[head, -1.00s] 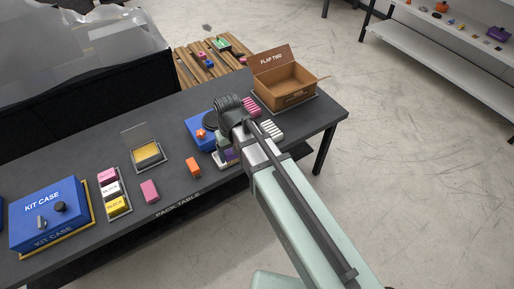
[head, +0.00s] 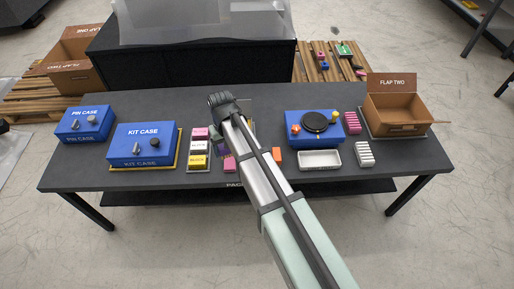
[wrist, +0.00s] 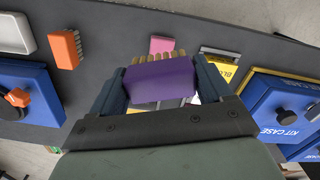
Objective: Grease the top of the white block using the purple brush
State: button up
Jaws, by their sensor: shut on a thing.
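My gripper (wrist: 160,88) is shut on the purple brush (wrist: 162,82), whose tan bristles point away from me in the wrist view. In the head view my arm's end hides most of the gripper, just right of the block tray. The white block (head: 198,147) lies between a pink block (head: 200,133) and a yellow block (head: 198,161) on this tray. The yellow block also shows in the wrist view (wrist: 224,70), beyond the brush. The white block is mostly hidden there. The brush appears apart from the white block; its height above the table is unclear.
The blue kit case (head: 142,145) stands left of the blocks. A pink piece (head: 229,163) and an orange brush (head: 277,156) are near my arm. A white tray (head: 320,167), a blue box with a dark disc (head: 314,122) and an open carton (head: 398,114) are to the right.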

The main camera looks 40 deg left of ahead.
jog(key=s+a+f+m, duration=0.1)
jog(key=a+m, duration=0.3)
jog(key=a, duration=1.4)
jog(key=shift+s+a+f, duration=0.35)
jog(key=shift+s+f, duration=0.05)
jog(key=shift+s, duration=0.2)
jog(key=shift+f, duration=0.1)
jog(key=shift+f, duration=2.8)
jog(key=shift+f, duration=0.6)
jog(key=shift+w, duration=0.1)
jog(key=shift+w+d, duration=0.75)
jog(key=shift+d, duration=0.1)
